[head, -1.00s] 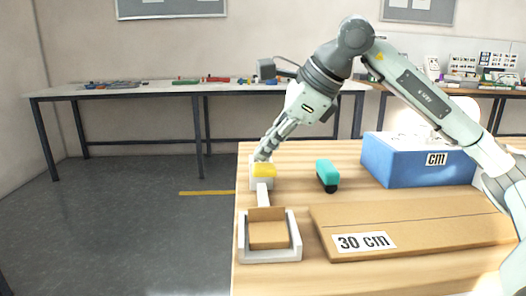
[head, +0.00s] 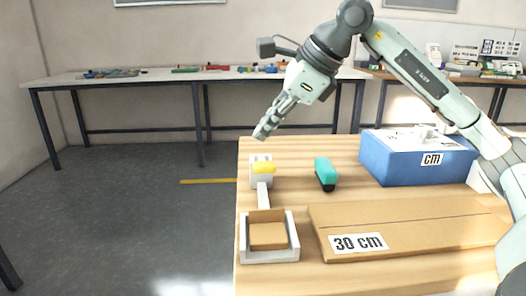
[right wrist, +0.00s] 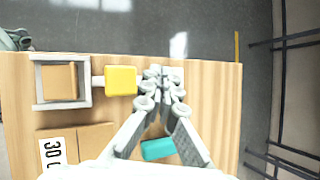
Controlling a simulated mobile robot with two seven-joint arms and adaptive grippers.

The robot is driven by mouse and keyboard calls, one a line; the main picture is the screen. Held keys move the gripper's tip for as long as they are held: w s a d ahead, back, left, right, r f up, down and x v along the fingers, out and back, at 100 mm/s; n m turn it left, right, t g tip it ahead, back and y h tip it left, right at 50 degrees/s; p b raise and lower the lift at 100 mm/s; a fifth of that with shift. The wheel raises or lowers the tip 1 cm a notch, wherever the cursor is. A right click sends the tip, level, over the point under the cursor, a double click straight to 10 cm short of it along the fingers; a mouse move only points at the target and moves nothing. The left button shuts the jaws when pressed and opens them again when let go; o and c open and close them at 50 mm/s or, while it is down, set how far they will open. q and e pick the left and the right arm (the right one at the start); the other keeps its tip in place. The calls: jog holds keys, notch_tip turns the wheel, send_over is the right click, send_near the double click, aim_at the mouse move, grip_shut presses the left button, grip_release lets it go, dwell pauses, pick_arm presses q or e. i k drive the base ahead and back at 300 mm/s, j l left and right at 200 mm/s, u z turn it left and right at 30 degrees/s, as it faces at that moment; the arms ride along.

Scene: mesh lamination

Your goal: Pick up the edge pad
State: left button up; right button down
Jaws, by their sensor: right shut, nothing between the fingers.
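A small yellow block (head: 263,168) sits at the white stand (head: 264,195) near the table's left edge; it also shows in the right wrist view (right wrist: 121,80). A teal block with a black lower part (head: 325,168) stands to its right, and shows in the right wrist view (right wrist: 157,149) partly behind a finger. I cannot tell for sure which is the edge pad. My right gripper (head: 262,134) is shut and empty, above and behind the yellow block. In the right wrist view its fingertips (right wrist: 163,74) lie just beside the yellow block. My left gripper is out of view.
A white tray (head: 296,250) holding a brown block (head: 267,236) stands in front of the stand. A cardboard piece labelled 30 cm (head: 430,216) lies to the right. A blue box labelled cm (head: 400,168) stands at the back right. Open floor lies left of the table.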

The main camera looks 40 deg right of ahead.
aim_at(267, 228)
jog(key=k+j, duration=0.2)
jog(key=j, duration=0.2)
jog(key=k+j, duration=0.2)
jog(key=j, duration=0.2)
jog(key=k+j, duration=0.2)
jog(key=j, duration=0.25)
